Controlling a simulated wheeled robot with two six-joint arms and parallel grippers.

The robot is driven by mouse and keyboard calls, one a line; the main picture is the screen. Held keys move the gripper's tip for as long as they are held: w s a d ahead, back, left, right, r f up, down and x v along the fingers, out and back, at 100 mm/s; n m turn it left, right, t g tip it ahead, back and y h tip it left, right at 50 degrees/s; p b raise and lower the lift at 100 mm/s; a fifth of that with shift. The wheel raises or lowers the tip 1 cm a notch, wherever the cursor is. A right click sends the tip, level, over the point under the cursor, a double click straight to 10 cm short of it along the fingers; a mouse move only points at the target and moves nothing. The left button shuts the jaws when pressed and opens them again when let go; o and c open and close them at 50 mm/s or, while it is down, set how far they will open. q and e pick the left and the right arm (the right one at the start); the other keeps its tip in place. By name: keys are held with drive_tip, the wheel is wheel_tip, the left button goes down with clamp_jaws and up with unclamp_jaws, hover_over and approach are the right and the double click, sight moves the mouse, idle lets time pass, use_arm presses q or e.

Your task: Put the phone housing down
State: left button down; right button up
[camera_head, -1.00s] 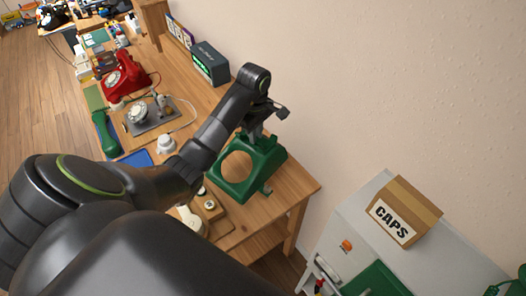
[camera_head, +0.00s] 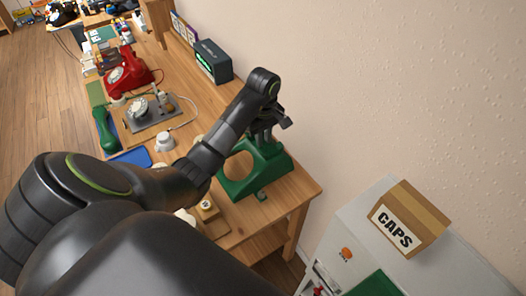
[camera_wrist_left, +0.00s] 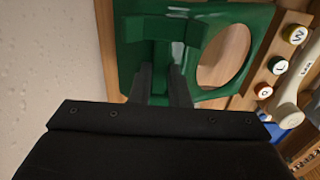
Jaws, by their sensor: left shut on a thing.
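The green phone housing (camera_head: 271,178) is at the right end of the wooden workbench, with a large round hole in its face. My left gripper (camera_head: 266,140) is shut on the housing's upper part. In the left wrist view the green housing (camera_wrist_left: 193,30) fills the upper middle, with my left gripper's fingers (camera_wrist_left: 160,85) closed on a part of it. Wood shows through its round hole. I cannot tell whether its underside touches the bench. My right gripper is not in view.
A small wooden block (camera_head: 207,207) and a white knob (camera_head: 165,141) are left of the housing. A metal plate with phone parts (camera_head: 150,117), a green handset (camera_head: 104,131) and a red phone (camera_head: 127,74) are farther back. A CAPS box (camera_head: 408,218) stands on a cabinet.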

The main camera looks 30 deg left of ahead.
sight(263, 148)
use_arm(q)
wheel_tip(263, 148, down, 5)
drive_tip(key=shift+r, duration=0.1)
idle(0.3)
drive_tip(key=c, duration=1.8)
unclamp_jaws()
drive_tip(key=shift+f, duration=0.2)
drive_tip(key=o, duration=0.4)
drive_tip(key=shift+r, duration=0.1)
drive_tip(key=shift+o, duration=0.2)
drive_tip(key=shift+r, duration=0.1)
